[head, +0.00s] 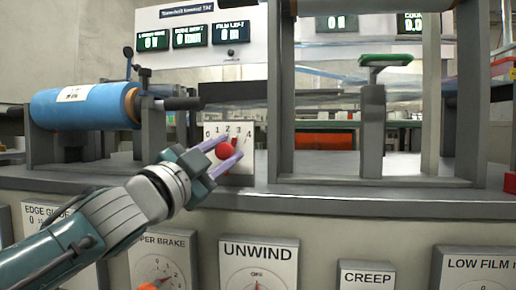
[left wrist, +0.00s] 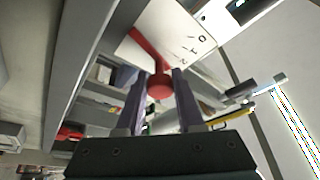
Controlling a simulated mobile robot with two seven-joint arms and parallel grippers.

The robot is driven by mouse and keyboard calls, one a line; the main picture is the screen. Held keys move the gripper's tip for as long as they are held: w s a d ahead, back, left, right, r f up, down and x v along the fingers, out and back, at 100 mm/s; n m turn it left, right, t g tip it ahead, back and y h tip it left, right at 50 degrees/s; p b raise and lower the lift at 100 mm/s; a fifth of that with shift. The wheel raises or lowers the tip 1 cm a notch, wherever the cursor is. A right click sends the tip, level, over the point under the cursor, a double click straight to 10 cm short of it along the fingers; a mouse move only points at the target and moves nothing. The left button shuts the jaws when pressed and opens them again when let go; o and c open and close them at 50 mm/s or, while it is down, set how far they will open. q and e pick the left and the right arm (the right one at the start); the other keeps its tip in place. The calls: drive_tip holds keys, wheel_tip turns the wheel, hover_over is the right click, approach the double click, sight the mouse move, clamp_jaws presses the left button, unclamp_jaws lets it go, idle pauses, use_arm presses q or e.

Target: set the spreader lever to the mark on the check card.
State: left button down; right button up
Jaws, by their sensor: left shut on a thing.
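The spreader lever is red with a round knob (head: 224,152), in front of a white scale plate (head: 209,145) numbered 0 to 4. My left gripper (head: 233,147) is shut on the knob, one purple finger on each side. In the left wrist view the red knob (left wrist: 160,87) sits between the fingers of my left gripper (left wrist: 159,78), and the red arm of the lever (left wrist: 146,45) runs up to the white plate (left wrist: 180,35). The gripper hides part of the scale, so the exact reading is unclear. I cannot make out a check card. My right gripper is not in view.
A blue film roll (head: 85,106) lies on its stand at the left. A grey post with a green top (head: 386,60) stands at the right, beyond a grey upright frame (head: 282,100). Labelled panels, such as UNWIND (head: 258,250), line the front below the ledge.

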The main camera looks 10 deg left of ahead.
use_arm(q)
drive_tip(key=c, duration=0.5)
unclamp_jaws()
drive_tip(key=shift+s, duration=0.1)
drive_tip(key=shift+s+a, duration=0.1)
drive_tip(key=shift+s, duration=0.1)
drive_tip(key=p+v, duration=0.4)
drive_tip(key=v, duration=0.5)
drive_tip(key=shift+s+a+f, duration=0.1)
drive_tip(key=shift+s, duration=0.05)
